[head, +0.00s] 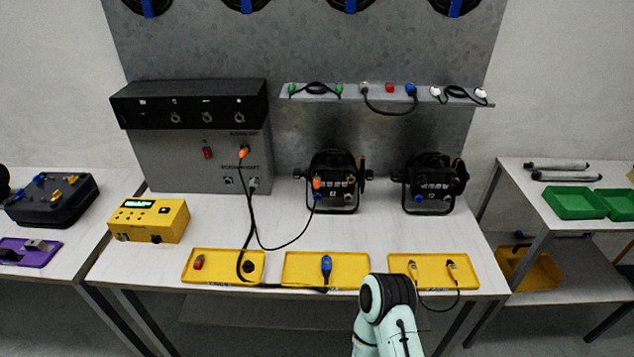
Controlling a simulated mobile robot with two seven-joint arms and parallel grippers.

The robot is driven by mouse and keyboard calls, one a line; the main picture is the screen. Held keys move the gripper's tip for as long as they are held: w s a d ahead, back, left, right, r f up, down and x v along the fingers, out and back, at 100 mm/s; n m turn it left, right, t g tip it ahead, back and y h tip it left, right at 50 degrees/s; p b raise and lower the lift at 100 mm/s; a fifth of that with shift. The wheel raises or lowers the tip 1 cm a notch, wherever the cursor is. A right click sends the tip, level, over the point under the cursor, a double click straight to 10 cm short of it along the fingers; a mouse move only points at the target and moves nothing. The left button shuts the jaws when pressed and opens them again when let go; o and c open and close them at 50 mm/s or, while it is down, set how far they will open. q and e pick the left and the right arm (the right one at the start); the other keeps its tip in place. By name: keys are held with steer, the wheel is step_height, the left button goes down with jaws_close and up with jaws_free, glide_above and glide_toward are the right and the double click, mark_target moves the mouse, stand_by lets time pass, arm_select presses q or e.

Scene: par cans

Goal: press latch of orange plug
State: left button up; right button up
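One orange plug (243,152) is on the grey panel of the cabinet at the left, with a black cable hanging from it. Another orange connector (317,184) is on the back of the left par can (334,164). The latch is too small to make out on either. No gripper shows. A pale green arm link of mine with a black joint comes up from the bottom, right of the middle, in front of the table edge. Its gripper cannot be seen.
Yellow trays (187,278) along the table's front hold a red connector (199,262), a blue connector (326,268) and a cable with yellow ends (452,270). A yellow box (149,221) stands at left. Black cable (284,246) loops across the table. A second par can (430,181) stands right.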

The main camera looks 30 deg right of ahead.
jaws_close()
stand_by(1.6)
